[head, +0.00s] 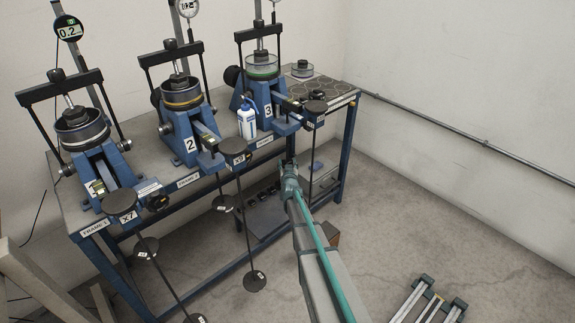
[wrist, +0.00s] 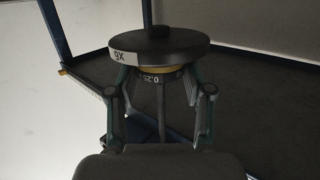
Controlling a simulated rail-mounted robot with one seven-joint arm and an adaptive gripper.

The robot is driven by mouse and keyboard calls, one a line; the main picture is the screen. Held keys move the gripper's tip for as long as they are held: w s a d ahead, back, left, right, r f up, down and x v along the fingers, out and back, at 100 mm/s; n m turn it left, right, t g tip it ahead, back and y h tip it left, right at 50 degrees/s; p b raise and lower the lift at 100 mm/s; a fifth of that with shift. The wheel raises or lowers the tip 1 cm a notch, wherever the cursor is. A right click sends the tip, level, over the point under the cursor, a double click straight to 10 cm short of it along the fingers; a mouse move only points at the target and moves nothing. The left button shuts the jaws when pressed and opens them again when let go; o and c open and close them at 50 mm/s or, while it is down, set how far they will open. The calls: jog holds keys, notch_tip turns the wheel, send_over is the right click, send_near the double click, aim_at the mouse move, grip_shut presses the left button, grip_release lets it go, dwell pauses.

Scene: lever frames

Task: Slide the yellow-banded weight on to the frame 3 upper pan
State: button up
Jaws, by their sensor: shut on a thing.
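In the wrist view my gripper (wrist: 160,82) is shut on the yellow-banded weight (wrist: 172,69), with a finger on each side. The weight is dark with a yellow band and a marking like 0.25. It shows directly against a wide dark disc (wrist: 178,43) with a white label, which largely hides it; whether they touch is unclear. A thin rod shows between the fingers. In the head view my gripper (head: 289,172) is near the front of the bench by frame 3 (head: 267,112); its fingers and the weight cannot be made out. Frame 3's lever end carries a dark disc (head: 315,106).
Frame 2 (head: 190,145) and frame 1 (head: 100,185) stand to the left, with hanger rods and pans (head: 255,281) below their levers. A white-and-blue bottle (head: 247,121) stands beside frame 3. The floor at the right is mostly clear; a low rack (head: 430,303) lies at the bottom.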

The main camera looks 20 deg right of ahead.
jog(key=shift+f, duration=0.2)
jog(key=o, duration=1.2)
jog(key=shift+s, duration=0.15)
jog(key=shift+b+v, duration=0.35)
jog(key=shift+v, duration=3.05)
